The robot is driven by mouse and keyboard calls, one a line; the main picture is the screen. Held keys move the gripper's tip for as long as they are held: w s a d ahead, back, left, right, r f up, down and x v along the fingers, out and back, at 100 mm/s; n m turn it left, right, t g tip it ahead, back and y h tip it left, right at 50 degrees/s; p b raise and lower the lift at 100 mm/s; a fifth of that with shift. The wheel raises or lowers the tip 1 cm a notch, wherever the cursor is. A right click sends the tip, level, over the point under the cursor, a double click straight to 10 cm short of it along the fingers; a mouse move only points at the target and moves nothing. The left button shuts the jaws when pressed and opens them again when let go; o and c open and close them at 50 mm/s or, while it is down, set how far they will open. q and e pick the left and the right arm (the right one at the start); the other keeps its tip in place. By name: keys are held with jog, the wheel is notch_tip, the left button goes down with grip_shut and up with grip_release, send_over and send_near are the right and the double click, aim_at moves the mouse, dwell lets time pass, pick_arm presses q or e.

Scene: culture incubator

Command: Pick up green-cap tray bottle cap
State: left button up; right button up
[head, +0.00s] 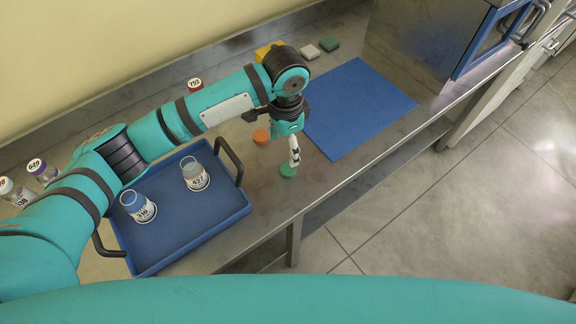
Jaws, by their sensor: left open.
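A green bottle cap (288,170) lies on the steel bench to the right of the blue tray (190,244). My left gripper (294,160) points down right above this cap, its fingertips at or just over it; I cannot tell whether they touch it. An orange cap (261,136) lies on the bench just behind the gripper. My right gripper does not show.
A blue mat (358,108) lies bare on the bench to the right. Green (329,44) and white (309,51) blocks and a yellow thing (265,52) sit behind. A red-capped bottle (195,85) and other bottles (42,171) stand behind my arm. A steel cabinet (425,40) is at the right.

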aim_at(287, 169)
pick_arm(q)
notch_tip(287, 169, down, 3)
jog(key=shift+f, duration=0.2)
jog(key=shift+s+f+p, duration=0.1)
jog(key=shift+f+p, duration=0.4)
jog(key=shift+f, duration=0.05)
jog(key=f, duration=0.2)
jog(key=f+p, duration=0.1)
jog(key=shift+s+d+f, duration=0.1)
jog(key=shift+s+f, duration=0.15)
jog(key=shift+f, duration=0.45)
jog(key=shift+c, duration=0.2)
jog(key=c, duration=0.7)
